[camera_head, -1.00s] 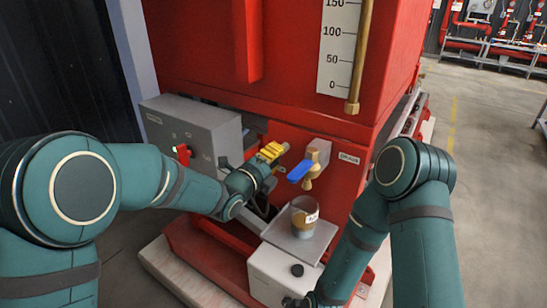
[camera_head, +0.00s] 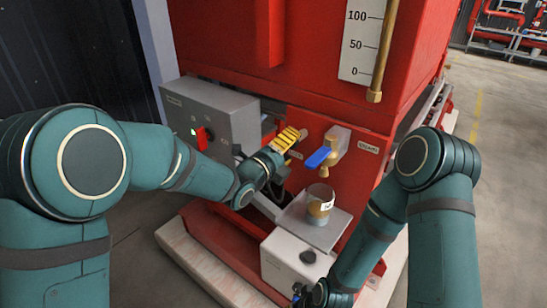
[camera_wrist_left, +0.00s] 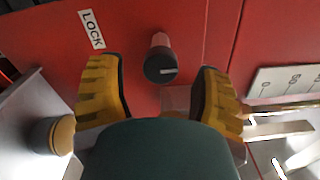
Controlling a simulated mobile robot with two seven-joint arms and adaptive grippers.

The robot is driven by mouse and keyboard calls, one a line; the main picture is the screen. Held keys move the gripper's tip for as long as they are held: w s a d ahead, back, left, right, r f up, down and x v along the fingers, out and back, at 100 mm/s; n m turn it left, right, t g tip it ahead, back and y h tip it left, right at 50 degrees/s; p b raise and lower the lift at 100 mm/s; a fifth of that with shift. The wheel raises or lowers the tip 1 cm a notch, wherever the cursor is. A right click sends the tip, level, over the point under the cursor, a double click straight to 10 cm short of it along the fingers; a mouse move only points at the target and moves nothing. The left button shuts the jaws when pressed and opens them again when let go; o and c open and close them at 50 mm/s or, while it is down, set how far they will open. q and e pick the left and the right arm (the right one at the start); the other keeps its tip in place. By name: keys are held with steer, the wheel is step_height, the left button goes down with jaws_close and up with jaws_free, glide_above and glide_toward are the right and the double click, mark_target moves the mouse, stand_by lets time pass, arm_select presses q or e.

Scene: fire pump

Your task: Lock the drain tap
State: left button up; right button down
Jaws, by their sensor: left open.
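The drain tap (camera_head: 326,163) is a brass valve with a blue lever on the red pump body, beside a small label. My left gripper (camera_head: 287,139) has yellow fingers and is just left of the tap, close to the red panel. In the left wrist view it is open (camera_wrist_left: 158,72), with one finger on each side of a small round knob (camera_wrist_left: 160,64) with a dark end. The fingers stand apart from the knob. A LOCK label (camera_wrist_left: 91,29) is beside it. The knob cannot be made out in the head view. My right gripper (camera_head: 299,294) is partly visible at the bottom edge.
A grey control box (camera_head: 205,112) with a red switch (camera_head: 202,138) is left of my left gripper. Below the tap, a clear cup (camera_head: 320,203) stands on a grey tray (camera_head: 300,228) above a white box (camera_head: 285,268). A level gauge (camera_head: 361,45) is above. Open floor lies right.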

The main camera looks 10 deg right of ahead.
arm_select(q)
steer(key=v, duration=1)
steer(key=s+a+f+n+g+y, duration=0.2)
steer(key=a+f+n+y, duration=0.15)
steer(key=f+n, duration=0.55)
steer(key=s+a+f+n+g+y, duration=0.1)
steer(key=a+f+n+y, duration=0.35)
steer(key=f, duration=0.65)
steer(key=s+a+f+n+g, duration=0.3)
steer(key=s+f+n+g, duration=0.1)
steer(key=s+f+n, duration=0.3)
steer(key=s+a+f+n+g+y, duration=0.1)
steer(key=s+a+f+n+g, duration=0.2)
steer(key=s+f+n, duration=0.5)
steer(key=s+n+g, duration=0.1)
steer(key=s+n, duration=0.1)
steer(key=n, duration=0.1)
steer(key=shift+a+f, duration=0.2)
steer(key=shift+a, duration=0.05)
